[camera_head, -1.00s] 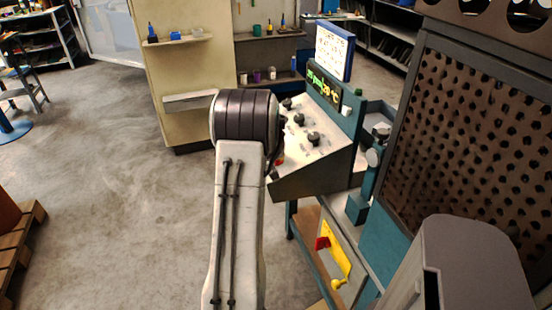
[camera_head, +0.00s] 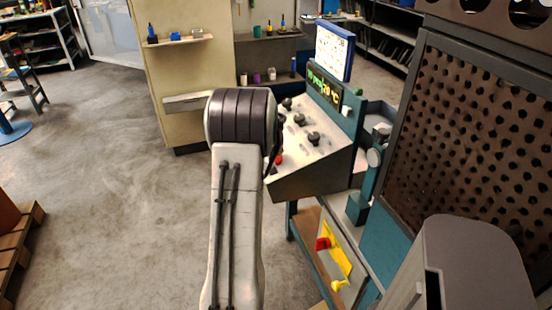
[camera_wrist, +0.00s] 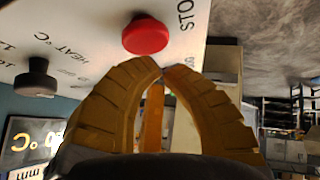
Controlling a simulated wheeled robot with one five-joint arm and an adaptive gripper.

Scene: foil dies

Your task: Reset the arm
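My gripper (camera_wrist: 158,68) shows in the wrist view as two curved yellow-brown fingers with their tips together. No held object can be made out between them; an orange strip shows in the gap behind the tips. A red round button (camera_wrist: 146,34) on a pale panel is just beyond the fingertips, apart from them in the picture; whether they touch it cannot be told. In the head view my arm rises in front of the control console (camera_head: 315,165) and hides my gripper. The red button (camera_head: 278,160) shows beside my arm.
The console has several black knobs (camera_head: 313,139) and a lit display (camera_head: 325,88). A dark perforated panel (camera_head: 480,150) stands at the right. Open floor (camera_head: 110,190) lies left.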

